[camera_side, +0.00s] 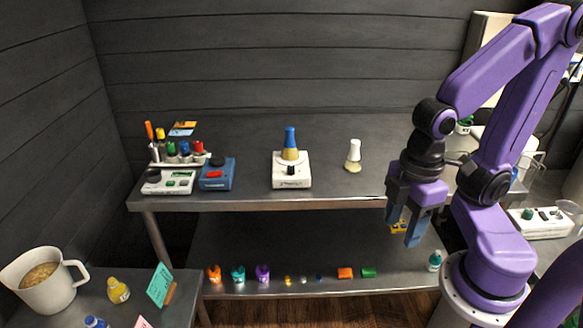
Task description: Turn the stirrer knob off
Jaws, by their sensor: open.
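A blue device (225,179) with a red switch and a white panel (182,186) stand left of the stirrer, before a rack of coloured tools. A white flask (354,155) stands between stirrer and arm. The lower shelf (300,245) holds several small items. Bench front is clear.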

